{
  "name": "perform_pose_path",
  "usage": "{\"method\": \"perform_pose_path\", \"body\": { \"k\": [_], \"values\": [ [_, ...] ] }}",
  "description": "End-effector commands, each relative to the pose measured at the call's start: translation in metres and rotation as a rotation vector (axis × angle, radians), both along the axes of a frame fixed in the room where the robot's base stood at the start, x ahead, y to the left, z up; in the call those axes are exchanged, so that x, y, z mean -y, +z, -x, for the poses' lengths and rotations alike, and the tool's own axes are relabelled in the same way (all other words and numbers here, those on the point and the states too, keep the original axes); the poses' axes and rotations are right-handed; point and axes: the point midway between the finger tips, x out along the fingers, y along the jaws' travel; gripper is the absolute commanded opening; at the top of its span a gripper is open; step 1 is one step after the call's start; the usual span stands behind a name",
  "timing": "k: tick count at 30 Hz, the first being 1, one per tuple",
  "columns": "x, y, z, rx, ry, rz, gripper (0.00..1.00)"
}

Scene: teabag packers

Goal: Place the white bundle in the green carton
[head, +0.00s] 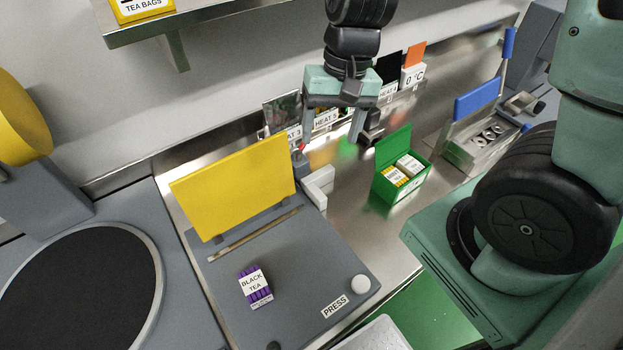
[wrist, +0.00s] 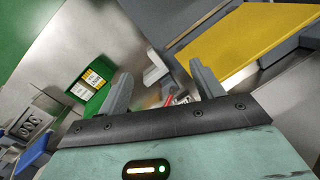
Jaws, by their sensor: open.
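The green carton (head: 400,189) stands open on the steel counter, its lid raised at the back. Inside it are a white bundle (head: 410,163) and a yellow-and-white bundle (head: 394,178), side by side. The carton (wrist: 76,73) also shows in the wrist view, left of my fingers, with labelled bundles in it. My gripper (head: 331,138) is open and empty, pointing down above the counter, left of the carton and apart from it. In the wrist view its two fingers (wrist: 161,76) are spread with nothing held between them.
A grey machine with a raised yellow lid (head: 238,184) and a purple black tea bundle (head: 255,286) on its surface is at the left. A white L-shaped part (head: 318,186) lies below my gripper. A blue-lidded machine (head: 478,99) stands right. Labelled cards line the back.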

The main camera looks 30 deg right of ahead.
Motion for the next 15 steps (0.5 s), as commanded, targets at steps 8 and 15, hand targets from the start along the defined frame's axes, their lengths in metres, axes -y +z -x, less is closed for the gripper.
{"method": "perform_pose_path", "body": {
  "k": [8,15],
  "values": [
    [-0.109,0.044,0.105,0.124,0.867,0.068,0.67],
    [-0.117,0.049,0.123,0.147,1.004,0.096,0.67]
  ]
}}
